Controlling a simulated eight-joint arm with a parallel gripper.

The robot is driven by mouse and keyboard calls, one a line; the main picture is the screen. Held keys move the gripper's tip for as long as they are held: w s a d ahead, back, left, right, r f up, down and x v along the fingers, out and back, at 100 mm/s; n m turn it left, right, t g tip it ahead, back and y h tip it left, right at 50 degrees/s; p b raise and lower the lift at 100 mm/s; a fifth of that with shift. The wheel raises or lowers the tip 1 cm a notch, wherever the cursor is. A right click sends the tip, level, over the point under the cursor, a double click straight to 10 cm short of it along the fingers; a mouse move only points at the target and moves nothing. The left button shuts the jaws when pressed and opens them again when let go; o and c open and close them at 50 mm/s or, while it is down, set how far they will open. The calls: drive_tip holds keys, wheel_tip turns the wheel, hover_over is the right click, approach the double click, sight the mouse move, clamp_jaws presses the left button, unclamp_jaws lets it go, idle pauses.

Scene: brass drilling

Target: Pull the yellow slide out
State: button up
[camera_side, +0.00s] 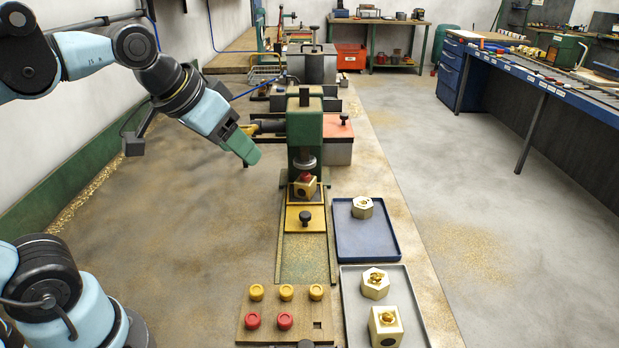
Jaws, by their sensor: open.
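The yellow slide (294,224) is a flat plate with a black knob (305,217) near its front end. It lies between rails (306,262) that run forward from the foot of the green drill press (304,130). A brass block (306,189) with a red piece on it sits at the back of the slide, under the drill head. My gripper (247,152) is open, with green fingers. It is up and to the left of the press, apart from the slide and its knob. No held thing shows in it.
Right of the rails are a blue tray (391,252) and a grey tray (414,335), both holding pale blocks with brass fittings. In front stands a wooden board (262,336) with yellow and red buttons. An orange-topped box (339,128) is beside the press. The bench left of the rails is clear.

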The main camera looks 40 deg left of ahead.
wheel_tip(320, 180, up, 8)
drive_tip(key=n+g+y, duration=0.2)
drive_tip(key=n+g, duration=0.1)
drive_tip(key=n, duration=0.2)
hover_over(305, 214)
drive_tip(key=s+d, duration=0.2)
drive_tip(key=s, duration=0.3)
wheel_tip(305, 214, down, 19)
drive_tip(key=x, duration=1.1)
drive_tip(key=shift+w+d+f, duration=0.1)
drive_tip(key=shift+w+f, duration=0.1)
drive_tip(key=shift+f, duration=0.1)
clamp_jaws()
